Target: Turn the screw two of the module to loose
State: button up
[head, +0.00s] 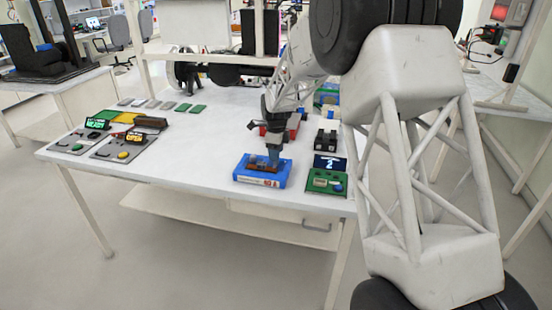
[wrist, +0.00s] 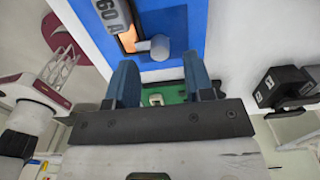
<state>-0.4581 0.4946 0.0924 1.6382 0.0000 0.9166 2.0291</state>
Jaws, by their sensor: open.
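The blue module (head: 249,178) lies on the white table near its front edge, with a brownish top area. In the wrist view the blue module (wrist: 180,30) shows a grey label reading "60 A", an orange part and a light grey round-headed piece (wrist: 160,46), which looks like a screw. I cannot tell which numbered screw it is. My gripper (head: 273,158) is over the module in the head view. In the wrist view my gripper (wrist: 158,62) has its two blue fingers apart with nothing between them; the grey piece lies just beyond the fingertips.
A green panel (head: 326,182) with a display showing "2" (head: 330,162) stands right of the module. A black block (head: 326,141) and a red object (head: 292,126) are behind. Panels with "READY" (head: 97,124) and "OPEN" (head: 135,137) displays sit at left. The table's middle is clear.

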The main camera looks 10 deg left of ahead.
aim_at(275, 163)
jog(key=shift+f, duration=1.45)
jog(key=shift+c, duration=0.2)
grip_shut()
